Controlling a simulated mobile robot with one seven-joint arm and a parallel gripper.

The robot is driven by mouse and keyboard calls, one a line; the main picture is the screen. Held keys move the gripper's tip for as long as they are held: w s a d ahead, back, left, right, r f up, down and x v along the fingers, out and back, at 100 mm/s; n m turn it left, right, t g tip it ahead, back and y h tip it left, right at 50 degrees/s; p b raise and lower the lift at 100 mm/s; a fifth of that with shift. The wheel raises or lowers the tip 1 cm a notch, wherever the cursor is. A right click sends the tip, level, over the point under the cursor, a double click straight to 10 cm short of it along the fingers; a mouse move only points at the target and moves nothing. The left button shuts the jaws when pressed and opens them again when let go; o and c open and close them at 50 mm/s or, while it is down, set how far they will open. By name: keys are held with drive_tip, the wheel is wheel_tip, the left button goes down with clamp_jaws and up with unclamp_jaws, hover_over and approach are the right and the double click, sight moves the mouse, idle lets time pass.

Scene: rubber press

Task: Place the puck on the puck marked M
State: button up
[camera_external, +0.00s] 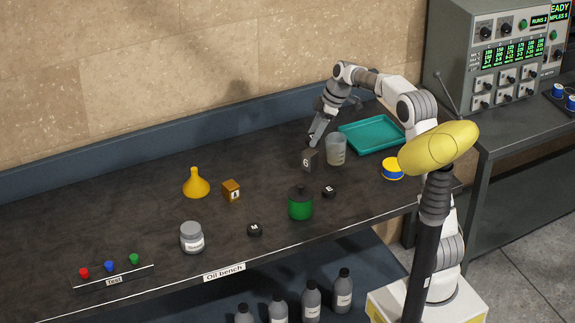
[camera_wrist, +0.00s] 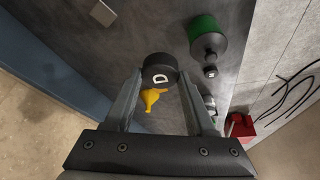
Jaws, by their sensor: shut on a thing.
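A small black puck shows past the green pot in the wrist view (camera_wrist: 210,72).
Another black puck (camera_external: 329,192) lies right of the green pot (camera_external: 300,207). A yellow funnel (camera_external: 196,184), orange cube (camera_external: 231,190) and grey jar (camera_external: 192,238) stand left. A clear beaker (camera_external: 336,150) and teal tray (camera_external: 378,135) are right of my gripper.

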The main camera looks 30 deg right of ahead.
drive_tip(key=s+a+b, duration=0.1)
drive_tip(key=s+a, duration=0.9)
drive_tip(key=a, duration=0.3)
hover_over(251, 227)
drive_tip(key=d, duration=0.1)
drive_tip(key=f, duration=1.2)
drive_tip(key=shift+s+d, duration=0.15)
drive_tip(key=shift+s, duration=0.2)
drive_tip(key=shift+f, duration=2.05)
drive_tip(key=shift+f, duration=0.15)
drive_tip(key=shift+f, duration=0.15)
drive_tip(key=o, duration=1.3)
drive_tip(key=shift+o, duration=0.2)
drive_tip(key=shift+r, duration=0.2)
